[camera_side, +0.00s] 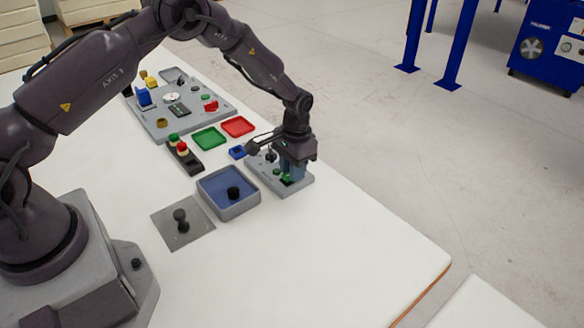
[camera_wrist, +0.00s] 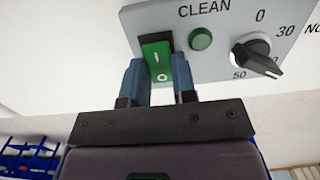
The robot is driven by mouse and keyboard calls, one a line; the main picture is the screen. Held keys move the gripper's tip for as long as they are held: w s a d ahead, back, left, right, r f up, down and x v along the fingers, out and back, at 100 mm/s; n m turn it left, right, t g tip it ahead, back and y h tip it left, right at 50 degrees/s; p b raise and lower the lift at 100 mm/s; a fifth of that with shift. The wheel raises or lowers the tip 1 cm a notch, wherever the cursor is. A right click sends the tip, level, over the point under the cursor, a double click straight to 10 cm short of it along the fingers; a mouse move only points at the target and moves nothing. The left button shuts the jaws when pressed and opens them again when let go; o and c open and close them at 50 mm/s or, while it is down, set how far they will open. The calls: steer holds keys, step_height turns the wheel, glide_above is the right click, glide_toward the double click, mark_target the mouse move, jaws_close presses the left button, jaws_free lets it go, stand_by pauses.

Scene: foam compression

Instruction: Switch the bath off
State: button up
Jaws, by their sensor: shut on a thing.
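In the wrist view a grey control panel (camera_wrist: 222,64) marked CLEAN carries a green rocker switch (camera_wrist: 156,60) with I above O. A round green button or lamp (camera_wrist: 201,38) and a black knob (camera_wrist: 258,56) with a number scale sit to its right. My gripper (camera_wrist: 160,72) has its two blue fingers on either side of the rocker, shut on it. Which end of the rocker is pressed in I cannot tell. In the side view my gripper (camera_side: 288,178) is down at the panel (camera_side: 262,178) and hides part of it. The bath (camera_side: 228,204), a grey box with blue inside, stands left of the panel.
A dark knob-like part (camera_side: 233,193) is in the bath. A grey plate with a black peg (camera_side: 181,218) lies to its left. Red (camera_side: 238,126) and green (camera_side: 209,138) trays, a black holder (camera_side: 186,157) and a grey board (camera_side: 160,125) lie behind. The front right table is clear.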

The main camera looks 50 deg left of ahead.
steer(key=shift+w+g, duration=0.1)
steer(key=shift+g, duration=0.5)
steer(key=o, duration=0.9)
steer(key=r, duration=0.4)
steer(key=w+r, duration=0.1)
steer(key=r, duration=0.3)
steer(key=w+r, duration=0.1)
steer(key=r, duration=0.3)
steer(key=shift+r, duration=0.4)
steer(key=shift+w, duration=0.1)
